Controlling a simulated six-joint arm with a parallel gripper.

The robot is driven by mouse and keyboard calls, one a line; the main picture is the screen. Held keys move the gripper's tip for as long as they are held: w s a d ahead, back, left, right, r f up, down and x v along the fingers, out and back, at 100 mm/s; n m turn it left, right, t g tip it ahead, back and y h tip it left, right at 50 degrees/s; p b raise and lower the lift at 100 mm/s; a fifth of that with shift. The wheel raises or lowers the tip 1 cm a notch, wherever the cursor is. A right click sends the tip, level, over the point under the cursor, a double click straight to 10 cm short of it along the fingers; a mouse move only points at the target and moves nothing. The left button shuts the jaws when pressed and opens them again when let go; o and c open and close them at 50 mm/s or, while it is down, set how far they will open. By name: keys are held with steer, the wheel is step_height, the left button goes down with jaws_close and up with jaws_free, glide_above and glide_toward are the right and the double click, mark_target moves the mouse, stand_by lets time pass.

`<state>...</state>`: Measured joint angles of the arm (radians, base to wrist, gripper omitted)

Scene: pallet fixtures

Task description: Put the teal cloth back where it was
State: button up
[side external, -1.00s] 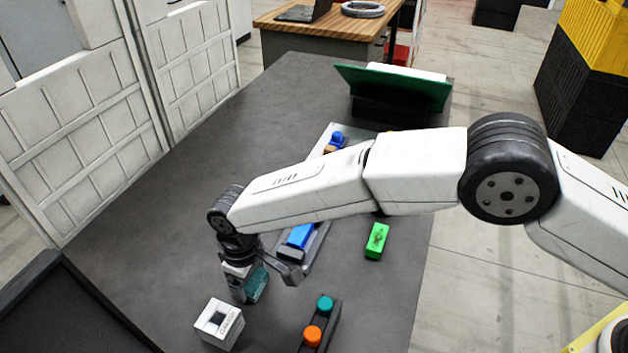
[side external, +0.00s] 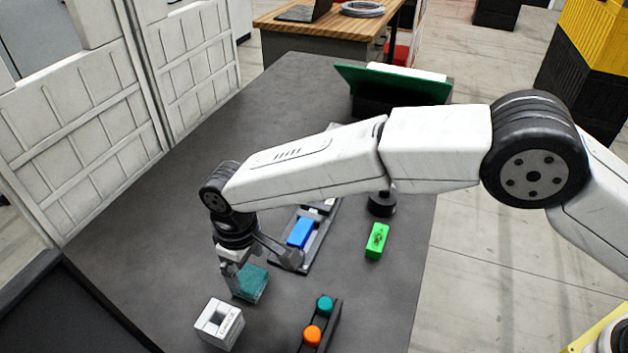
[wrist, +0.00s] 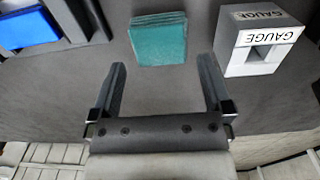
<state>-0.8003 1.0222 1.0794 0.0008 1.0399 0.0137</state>
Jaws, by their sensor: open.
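The teal cloth (side external: 252,284) is a folded, layered square. It appears to lie on the dark table beside the white gauge block (side external: 219,324). In the wrist view the cloth (wrist: 158,40) sits just beyond my fingertips, in line with the gap between them, with the gauge block (wrist: 262,45) to its right. My gripper (wrist: 162,68) is open with nothing between its fingers.
A dark tray (side external: 318,248) holding a blue block (side external: 300,233) is behind the gripper. A green block (side external: 377,240) lies to the right. A dark holder with a teal button (side external: 325,305) and an orange button (side external: 312,336) stands at the front. The left table area is clear.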

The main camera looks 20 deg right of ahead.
mark_target(252, 276)
step_height(252, 276, up, 8)
steer(key=shift+f, duration=0.2)
stand_by(0.3)
steer(key=shift+d, duration=0.1)
steer(key=w+d+r+m+t, duration=0.15)
steer(key=d+m, duration=0.35)
steer(key=d, duration=2)
steer(key=s+d+f+m+t, duration=0.1)
steer(key=s+d+f+m, duration=0.2)
steer(key=s+d, duration=1.2)
steer(key=d+m, duration=0.1)
steer(key=d, duration=0.1)
steer(key=shift+d+f, duration=0.15)
steer(key=shift+d, duration=0.15)
